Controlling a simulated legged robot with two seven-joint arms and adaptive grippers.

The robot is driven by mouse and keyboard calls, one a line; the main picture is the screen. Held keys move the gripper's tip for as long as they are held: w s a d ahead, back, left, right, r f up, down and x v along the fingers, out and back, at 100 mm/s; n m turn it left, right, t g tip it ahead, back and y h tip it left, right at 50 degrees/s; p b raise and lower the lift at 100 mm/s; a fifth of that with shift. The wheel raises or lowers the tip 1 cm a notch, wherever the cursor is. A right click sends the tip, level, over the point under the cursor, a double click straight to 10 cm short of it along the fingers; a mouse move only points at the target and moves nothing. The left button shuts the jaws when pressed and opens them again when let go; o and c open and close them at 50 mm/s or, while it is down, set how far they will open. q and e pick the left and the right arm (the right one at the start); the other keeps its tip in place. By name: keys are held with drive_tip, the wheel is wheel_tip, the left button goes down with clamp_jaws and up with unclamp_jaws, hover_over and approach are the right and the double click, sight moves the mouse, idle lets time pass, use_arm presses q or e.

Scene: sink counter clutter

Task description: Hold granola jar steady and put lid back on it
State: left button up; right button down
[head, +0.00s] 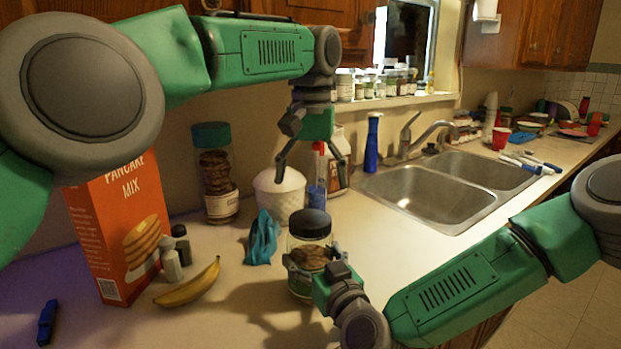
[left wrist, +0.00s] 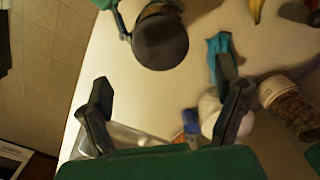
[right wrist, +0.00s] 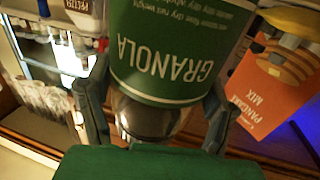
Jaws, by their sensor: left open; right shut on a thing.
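The granola jar (head: 308,275) is clear glass with brown contents and stands upright on the counter. Its green GRANOLA label (right wrist: 165,50) fills the right wrist view. The black lid (head: 310,223) sits on the jar's mouth; whether it is fastened I cannot tell. In the left wrist view the lid (left wrist: 160,42) is a dark disc over the jar. My right gripper (head: 312,268) is shut around the jar's body from the front right. My left gripper (head: 312,172) is open and empty, pointing down above and behind the lid, apart from it.
A banana (head: 188,283), small shakers (head: 171,262) and a pancake mix box (head: 118,230) are left. The sink (head: 440,190) is at the right.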

sight(311, 218)
idle(0.3)
use_arm(q)
drive_tip(key=shift+s+f, duration=0.1)
drive_tip(key=shift+f, duration=3.95)
drive_tip(key=c, duration=1.2)
drive_tip(key=shift+m, duration=0.4)
drive_tip(key=o, duration=1.3)
drive_tip(key=shift+o, duration=0.2)
